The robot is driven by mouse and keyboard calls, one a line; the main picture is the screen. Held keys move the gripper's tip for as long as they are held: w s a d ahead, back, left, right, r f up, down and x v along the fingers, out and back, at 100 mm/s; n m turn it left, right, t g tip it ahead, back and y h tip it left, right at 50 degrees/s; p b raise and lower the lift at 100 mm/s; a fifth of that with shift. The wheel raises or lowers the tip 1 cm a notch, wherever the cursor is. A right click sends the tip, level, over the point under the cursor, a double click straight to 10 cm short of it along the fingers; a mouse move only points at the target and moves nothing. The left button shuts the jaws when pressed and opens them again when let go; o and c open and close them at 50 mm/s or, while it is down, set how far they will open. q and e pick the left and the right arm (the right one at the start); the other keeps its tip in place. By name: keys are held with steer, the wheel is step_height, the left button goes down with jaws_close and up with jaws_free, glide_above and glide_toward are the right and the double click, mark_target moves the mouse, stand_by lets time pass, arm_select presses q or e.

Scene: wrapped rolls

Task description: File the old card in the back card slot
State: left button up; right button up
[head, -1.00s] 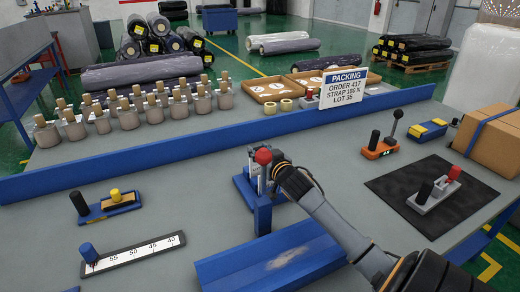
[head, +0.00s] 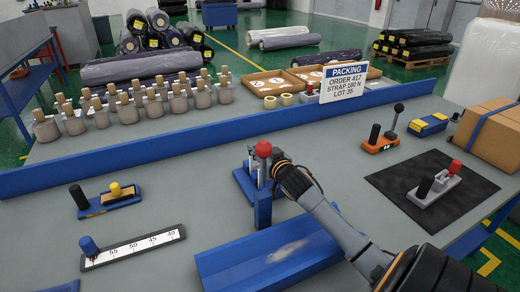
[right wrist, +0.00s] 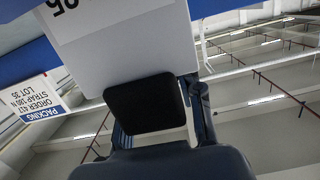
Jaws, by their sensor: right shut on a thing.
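My right gripper (head: 268,174) is beside the blue stand (head: 263,212) with the red knob, in the middle of the bench. In the right wrist view its dark fingers (right wrist: 150,110) are shut on a white card (right wrist: 125,45) with dark figures, seen upside down and cut off by the frame. I take this to be the old card. In the head view the card is a thin pale sliver among the stand's parts, so I cannot tell whether it sits in a slot or which slot. My left gripper is not in view.
A blue tray (head: 265,262) lies in front of the stand. A scale strip (head: 135,247) and a blue-and-yellow tool (head: 110,203) lie to the left. An orange tool (head: 380,143), a black mat (head: 475,205) and a carton (head: 490,140) are to the right. A blue rail (head: 130,165) runs behind.

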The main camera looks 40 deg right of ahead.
steer(key=shift+f, duration=0.25)
steer(key=o, duration=1.1)
steer(key=v, duration=0.7)
steer(key=shift+s, duration=0.3)
